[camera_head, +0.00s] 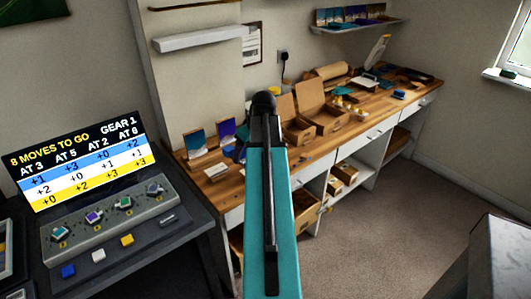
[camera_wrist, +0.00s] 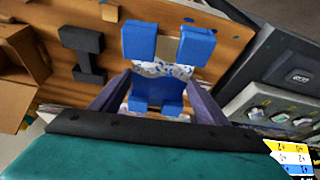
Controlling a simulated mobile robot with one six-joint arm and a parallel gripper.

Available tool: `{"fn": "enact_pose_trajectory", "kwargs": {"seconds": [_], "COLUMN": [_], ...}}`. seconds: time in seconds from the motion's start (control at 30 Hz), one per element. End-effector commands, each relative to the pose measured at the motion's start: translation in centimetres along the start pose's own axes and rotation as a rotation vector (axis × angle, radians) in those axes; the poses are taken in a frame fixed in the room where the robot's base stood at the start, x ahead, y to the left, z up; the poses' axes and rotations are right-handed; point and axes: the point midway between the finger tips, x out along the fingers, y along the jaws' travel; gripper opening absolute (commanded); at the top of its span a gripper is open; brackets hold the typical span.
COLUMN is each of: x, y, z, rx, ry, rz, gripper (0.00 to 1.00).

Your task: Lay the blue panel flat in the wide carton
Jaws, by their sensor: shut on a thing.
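My gripper (camera_wrist: 160,78) shows in the wrist view, its two dark purplish fingers converging on a blue panel (camera_wrist: 154,88) with a white marbled band. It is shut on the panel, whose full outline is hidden. A carton also shows at the left of the wrist view (camera_wrist: 12,85), but I cannot tell which.
Two colourful panels (camera_head: 196,141) stand upright on the bench (camera_head: 232,185), left of my arm. A black block-ended piece (camera_wrist: 84,52) lies near the gripper. A control console (camera_head: 110,225) with a screen stands at left. Carpet (camera_head: 370,220) is clear at right.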

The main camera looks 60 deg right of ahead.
Motion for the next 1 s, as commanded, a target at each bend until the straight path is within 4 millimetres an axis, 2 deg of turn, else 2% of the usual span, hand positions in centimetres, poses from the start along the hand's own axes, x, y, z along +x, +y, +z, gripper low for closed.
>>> {"fn": "enact_pose_trajectory", "kwargs": {"seconds": [0.03,0.5,1.0], "x": [0.1,0.5,0.1], "y": [-1.2,-11.4,-22.7], "z": [-0.8,-6.2,-9.9], "rx": [-0.009,-0.055,-0.1], "ry": [0.0,-0.011,-0.014], "rz": [-0.003,-0.018,-0.032], "gripper": [0.49,0.49,0.49]}}
